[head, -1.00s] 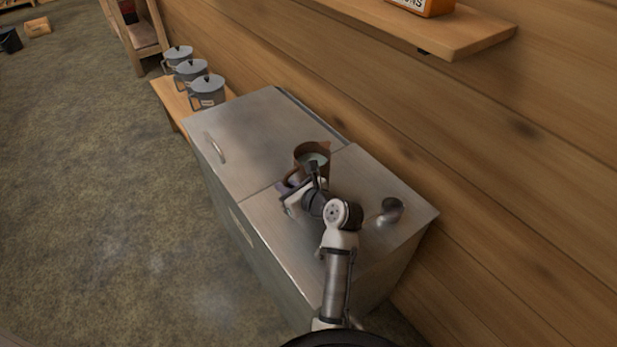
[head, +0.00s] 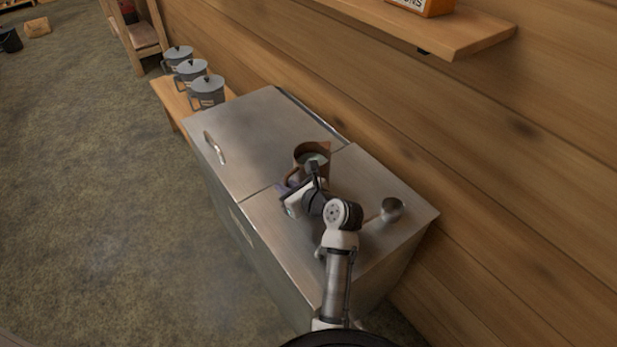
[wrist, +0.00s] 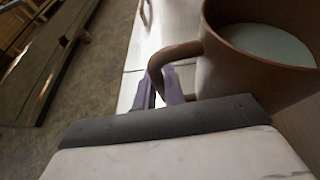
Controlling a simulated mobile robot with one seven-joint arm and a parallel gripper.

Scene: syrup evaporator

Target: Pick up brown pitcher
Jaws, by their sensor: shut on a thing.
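The brown pitcher (head: 314,150) stands upright on the metal cabinet top, near the seam between its two panels. It has a spout and a pale inside. In the wrist view the pitcher (wrist: 266,75) fills the upper right, with its handle (wrist: 172,52) on its left side. My gripper (wrist: 162,90) is shut on the handle, its purple fingers around the handle's lower part. In the head view my gripper (head: 293,187) is at the pitcher's near left side, and my wrist hides the lower part of the pitcher.
The metal cabinet (head: 245,125) stands against the wooden wall. A ladle (head: 390,208) lies on its right part. Several grey lidded pots (head: 207,92) stand on a wooden bench at the back left. A wooden shelf (head: 440,35) juts from the wall above.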

